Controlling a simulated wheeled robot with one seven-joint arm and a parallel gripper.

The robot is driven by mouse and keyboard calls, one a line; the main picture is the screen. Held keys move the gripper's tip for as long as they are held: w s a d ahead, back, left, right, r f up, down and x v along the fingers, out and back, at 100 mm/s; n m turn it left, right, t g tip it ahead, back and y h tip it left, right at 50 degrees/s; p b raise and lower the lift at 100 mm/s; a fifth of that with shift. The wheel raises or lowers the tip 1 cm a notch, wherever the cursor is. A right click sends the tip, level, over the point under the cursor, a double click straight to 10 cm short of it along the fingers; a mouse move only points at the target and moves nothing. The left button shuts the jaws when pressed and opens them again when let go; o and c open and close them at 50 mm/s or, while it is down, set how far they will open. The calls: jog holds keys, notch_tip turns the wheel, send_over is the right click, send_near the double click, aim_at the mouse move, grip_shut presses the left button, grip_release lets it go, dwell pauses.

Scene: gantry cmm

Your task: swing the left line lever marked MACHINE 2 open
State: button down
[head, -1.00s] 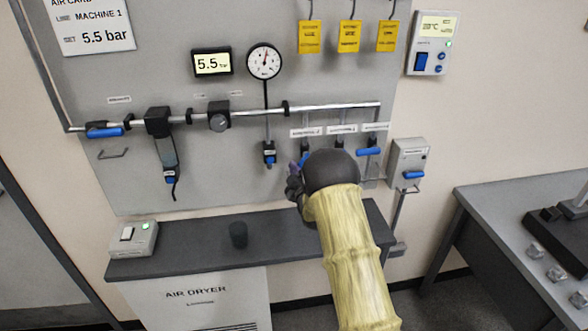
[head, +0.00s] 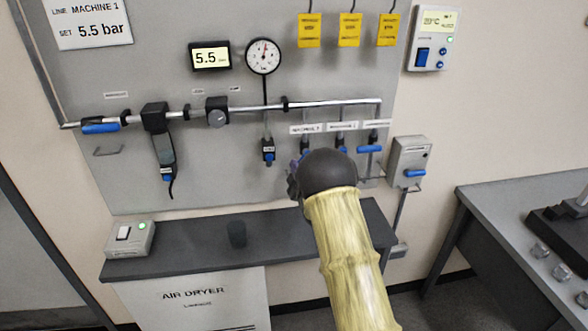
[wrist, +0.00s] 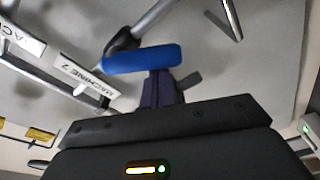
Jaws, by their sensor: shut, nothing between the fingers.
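The left line lever is a blue handle (wrist: 142,58), large in the wrist view, on a dark valve beside the tag marked MACHINE 2 (wrist: 85,74). In the head view its valve (head: 306,147) sits under the leftmost of three tags, and most of the handle is hidden by my arm. My gripper's purple fingers (wrist: 160,88) are shut and empty, right up against the lower side of the handle in the wrist view; I cannot tell whether they touch. My gripper also shows at the panel in the head view (head: 297,165).
Two more branch valves stand to the right, the far one with a blue handle (head: 369,149). A grey box with a blue handle (head: 410,162) is farther right.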

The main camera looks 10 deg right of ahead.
jog(key=n+b, duration=0.2)
jog(key=b, duration=0.1)
jog(key=d+f+n+b, duration=0.1)
jog(key=b, duration=0.1)
jog(key=d+n+b, duration=0.1)
jog(key=n+b, duration=0.1)
jog(key=b, duration=0.1)
jog(key=shift+f+n+g+b, duration=0.3)
jog(key=shift+f+g+b, duration=0.05)
jog(key=shift+f+g, duration=0.05)
jog(key=shift+r, duration=0.1)
jog(key=shift+a, duration=0.1)
jog(key=a+b, duration=0.2)
jog(key=a, duration=0.2)
jog(key=s+d+b, duration=0.1)
jog(key=s+b, duration=0.1)
jog(key=s, duration=0.7)
jog(key=shift+d, duration=0.4)
